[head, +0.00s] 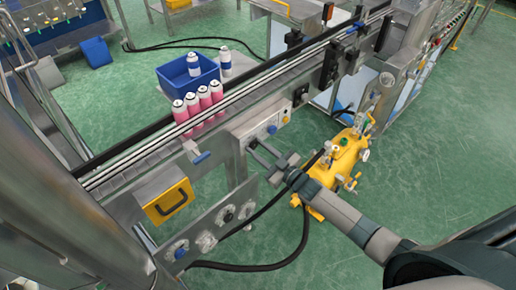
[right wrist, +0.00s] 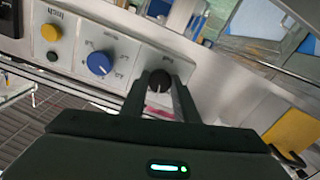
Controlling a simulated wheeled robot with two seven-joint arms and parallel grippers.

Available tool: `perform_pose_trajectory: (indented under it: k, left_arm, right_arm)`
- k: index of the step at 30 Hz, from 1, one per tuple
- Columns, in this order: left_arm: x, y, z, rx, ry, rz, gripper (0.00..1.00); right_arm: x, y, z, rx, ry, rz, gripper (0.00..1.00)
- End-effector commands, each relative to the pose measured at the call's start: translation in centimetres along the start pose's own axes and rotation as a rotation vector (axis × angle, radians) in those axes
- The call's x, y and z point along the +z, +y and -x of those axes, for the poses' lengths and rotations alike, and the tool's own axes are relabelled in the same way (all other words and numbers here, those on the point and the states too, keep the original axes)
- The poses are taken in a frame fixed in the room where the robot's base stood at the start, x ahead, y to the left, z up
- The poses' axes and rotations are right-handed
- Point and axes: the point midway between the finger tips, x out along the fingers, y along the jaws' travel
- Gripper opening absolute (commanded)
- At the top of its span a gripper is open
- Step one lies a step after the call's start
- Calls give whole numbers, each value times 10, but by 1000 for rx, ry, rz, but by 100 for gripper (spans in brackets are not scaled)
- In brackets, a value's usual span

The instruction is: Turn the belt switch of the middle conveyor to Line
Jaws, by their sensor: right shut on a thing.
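The control panel (head: 262,132) sits on the side of the middle conveyor (head: 150,150). In the right wrist view it carries a black knob (right wrist: 160,80), a larger blue knob (right wrist: 99,63) and a yellow button (right wrist: 51,33). My right gripper (head: 257,148) reaches the panel from the lower right. In the wrist view its two fingers (right wrist: 160,88) are closed on either side of the black knob. The knob's pointer and the small labels around it are too hidden or small to read. My left gripper is not in view.
Several pink-and-white cans (head: 205,105) stand on the conveyor, with a blue bin (head: 187,78) behind. A yellow pump unit (head: 343,160) with hoses stands on the floor beside my right arm. Green floor at right is open.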

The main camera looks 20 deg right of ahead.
Motion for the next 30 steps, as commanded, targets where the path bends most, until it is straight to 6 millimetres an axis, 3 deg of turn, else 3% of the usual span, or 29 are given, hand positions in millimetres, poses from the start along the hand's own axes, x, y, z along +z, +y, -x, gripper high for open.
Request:
perform_pose_trajectory:
  k: [12, 27, 28, 30]
  left_arm:
    - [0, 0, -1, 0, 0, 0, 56]
    - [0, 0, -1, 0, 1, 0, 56]
    - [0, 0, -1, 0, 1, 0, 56]
    - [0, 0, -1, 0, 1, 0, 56]
  right_arm:
    - [2, -1, 1, -1, -3, -232, 5]
    - [2, -1, 1, -1, -3, -261, 5]
    - [2, -1, 1, -1, -3, -261, 30]
    - [1, -1, 1, -1, -3, -261, 46]
